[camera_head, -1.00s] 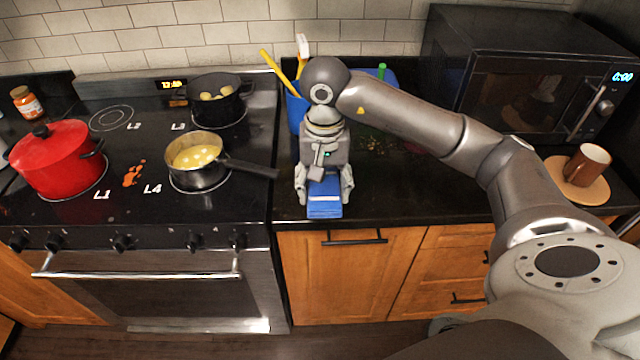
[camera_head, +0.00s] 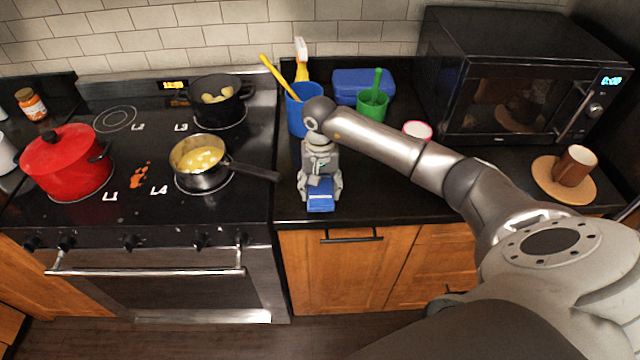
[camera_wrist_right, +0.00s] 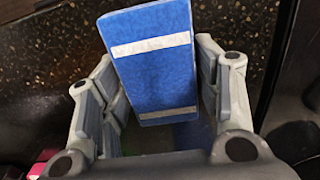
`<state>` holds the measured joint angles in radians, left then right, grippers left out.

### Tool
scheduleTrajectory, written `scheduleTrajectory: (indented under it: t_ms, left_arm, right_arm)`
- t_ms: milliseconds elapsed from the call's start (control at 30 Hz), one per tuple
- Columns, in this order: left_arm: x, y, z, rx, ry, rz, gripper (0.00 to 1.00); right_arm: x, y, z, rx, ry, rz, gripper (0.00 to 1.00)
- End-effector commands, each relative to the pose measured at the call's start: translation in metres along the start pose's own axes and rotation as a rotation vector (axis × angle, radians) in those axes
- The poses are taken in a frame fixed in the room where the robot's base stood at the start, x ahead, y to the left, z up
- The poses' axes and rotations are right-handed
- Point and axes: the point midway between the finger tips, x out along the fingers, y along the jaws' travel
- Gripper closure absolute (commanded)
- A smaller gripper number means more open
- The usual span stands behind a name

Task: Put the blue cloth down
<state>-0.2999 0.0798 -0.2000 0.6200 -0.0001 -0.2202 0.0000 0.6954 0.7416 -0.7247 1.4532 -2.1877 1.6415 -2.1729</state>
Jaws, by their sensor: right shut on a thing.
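The blue cloth (camera_head: 320,200) is a folded blue block just at the front of the dark counter, right of the stove. My right gripper (camera_head: 320,186) is shut on it from above. In the right wrist view the cloth (camera_wrist_right: 152,60) shows as a blue rectangle with two pale stripes, between the two fingers of the gripper (camera_wrist_right: 160,110). The speckled counter shows around it; I cannot tell whether the cloth touches the counter. My left gripper is not in view.
The stove at left holds a red pot (camera_head: 65,165), a pan of yellow food (camera_head: 198,178) and a black pot (camera_head: 215,115). Behind my arm are a blue container (camera_head: 304,115), a green cup (camera_head: 371,106) and a blue box (camera_head: 350,82). A microwave (camera_head: 520,90) and brown mug (camera_head: 575,165) stand right.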

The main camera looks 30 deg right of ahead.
Motion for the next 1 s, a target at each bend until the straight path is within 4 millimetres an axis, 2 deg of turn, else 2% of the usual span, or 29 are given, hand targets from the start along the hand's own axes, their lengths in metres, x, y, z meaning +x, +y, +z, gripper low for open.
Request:
scheduleTrajectory:
  t_ms: [33, 100, 533, 567, 700, 1000]
  left_arm:
    - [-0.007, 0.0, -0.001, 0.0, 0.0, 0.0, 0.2]
    - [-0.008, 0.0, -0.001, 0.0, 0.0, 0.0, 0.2]
    - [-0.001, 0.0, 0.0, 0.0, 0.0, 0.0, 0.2]
    - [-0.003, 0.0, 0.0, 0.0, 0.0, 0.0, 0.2]
    - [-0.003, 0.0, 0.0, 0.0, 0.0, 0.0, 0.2]
    - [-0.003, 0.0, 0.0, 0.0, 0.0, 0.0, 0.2]
  right_arm:
    - [0.001, -0.001, 0.0, 0.001, -0.001, -0.001, 0.65]
    - [0.006, 0.0, 0.0, 0.001, 0.0, -0.001, 0.65]
    - [0.013, 0.0, -0.001, 0.0, 0.003, -0.001, 0.65]
    - [0.012, 0.0, -0.001, 0.0, 0.003, -0.001, 0.38]
    - [0.011, 0.0, -0.001, 0.0, 0.002, -0.001, 0.2]
    - [0.011, 0.0, 0.0, 0.0, 0.002, -0.001, 0.2]
